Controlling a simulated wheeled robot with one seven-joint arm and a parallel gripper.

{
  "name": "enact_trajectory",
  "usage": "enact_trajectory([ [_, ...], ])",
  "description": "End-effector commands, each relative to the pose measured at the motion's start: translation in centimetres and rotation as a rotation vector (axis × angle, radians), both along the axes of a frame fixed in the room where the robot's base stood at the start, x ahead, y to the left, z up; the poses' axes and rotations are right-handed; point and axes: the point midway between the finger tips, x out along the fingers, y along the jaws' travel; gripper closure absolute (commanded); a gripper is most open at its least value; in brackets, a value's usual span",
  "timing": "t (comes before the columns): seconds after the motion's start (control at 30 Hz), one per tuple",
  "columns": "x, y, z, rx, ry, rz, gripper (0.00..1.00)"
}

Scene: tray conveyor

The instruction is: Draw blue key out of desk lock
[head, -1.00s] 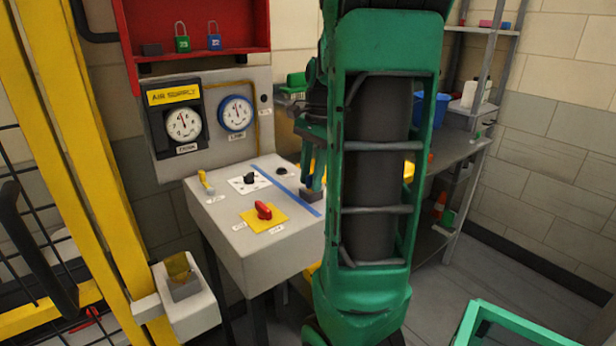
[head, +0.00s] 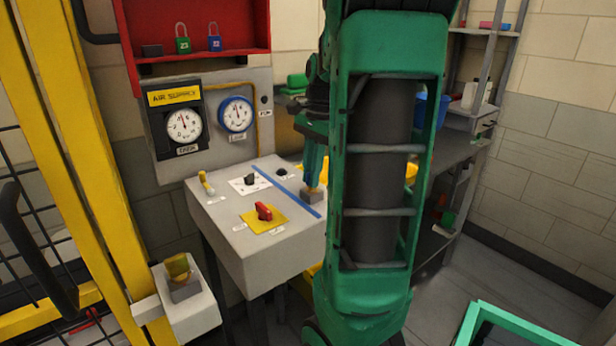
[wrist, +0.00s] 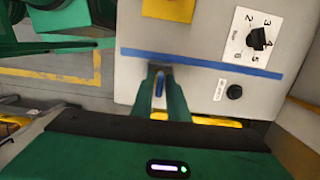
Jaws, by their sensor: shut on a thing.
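My gripper (wrist: 160,95) is shut on the blue key (wrist: 160,87), which shows as a narrow blue strip between the fingers in the wrist view. In the head view my gripper (head: 313,182) points down at the right side of the grey desk (head: 255,235), over a small grey block (head: 312,197). The key is hidden by the fingers there. I cannot tell whether its tip is inside the lock.
The desk top holds a red knob on a yellow plate (head: 264,212), a black dial (head: 250,178) and a blue stripe (head: 285,189). Two gauges hang on the wall panel behind. A yellow guard post (head: 100,180) stands left. A shelf unit stands right.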

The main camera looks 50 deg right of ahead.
Motion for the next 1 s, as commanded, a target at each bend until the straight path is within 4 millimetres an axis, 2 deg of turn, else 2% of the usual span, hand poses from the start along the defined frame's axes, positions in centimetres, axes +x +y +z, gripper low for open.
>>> enact_trajectory([
  [1.0, 0.0, 0.0, 2.5, 0.000, 0.000, -0.001, 1.00],
])
